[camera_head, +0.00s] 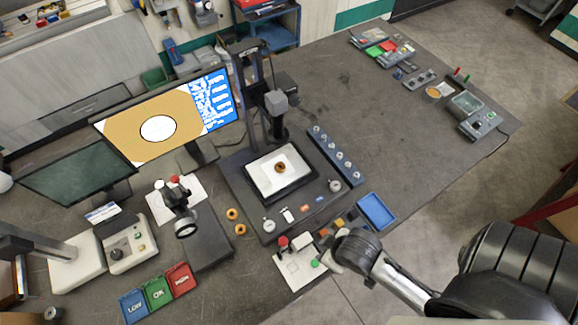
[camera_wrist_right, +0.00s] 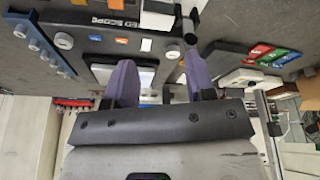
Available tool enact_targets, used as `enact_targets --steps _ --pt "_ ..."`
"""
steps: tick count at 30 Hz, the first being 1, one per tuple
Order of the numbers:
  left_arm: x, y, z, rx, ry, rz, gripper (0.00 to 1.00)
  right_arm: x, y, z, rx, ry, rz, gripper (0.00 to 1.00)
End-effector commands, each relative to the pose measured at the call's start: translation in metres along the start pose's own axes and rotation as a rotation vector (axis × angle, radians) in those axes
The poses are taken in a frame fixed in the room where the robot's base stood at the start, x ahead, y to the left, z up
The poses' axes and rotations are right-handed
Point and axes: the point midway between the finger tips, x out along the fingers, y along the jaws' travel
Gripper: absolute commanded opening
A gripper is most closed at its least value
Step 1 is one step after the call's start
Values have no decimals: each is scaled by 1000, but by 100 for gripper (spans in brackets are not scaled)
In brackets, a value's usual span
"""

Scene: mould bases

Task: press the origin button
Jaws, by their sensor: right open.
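The measuring scope (camera_head: 262,215) stands in the middle of the bench, with an orange ring (camera_head: 280,168) on its lit stage. Its front edge carries a white button (camera_head: 287,215), an orange button (camera_head: 305,208), a blue button (camera_head: 319,200) and round knobs at the ends. The labels are too small to tell which is the origin button. My right gripper (camera_head: 333,262) is open and empty, in front of the scope's front edge. My left gripper is not in view.
A joystick panel (camera_head: 298,275) with a red knob and green button lies near the right gripper. A blue tray (camera_head: 376,210) is right of the scope. Three labelled bins (camera_head: 158,293), a monitor (camera_head: 165,120) and two loose orange rings stand left. The bench's right part is mostly clear.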

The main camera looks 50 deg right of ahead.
Motion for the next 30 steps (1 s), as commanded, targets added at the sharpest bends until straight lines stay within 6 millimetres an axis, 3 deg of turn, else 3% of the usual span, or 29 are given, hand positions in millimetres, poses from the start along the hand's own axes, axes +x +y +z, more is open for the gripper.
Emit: enact_targets --steps 2,15,30 --pt "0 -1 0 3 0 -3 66 0 0 0 0 0 0 42" --pt "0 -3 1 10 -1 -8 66 0 0 0 0 0 0 0" --pt "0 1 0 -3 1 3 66 0 0 0 0 0 0 0"
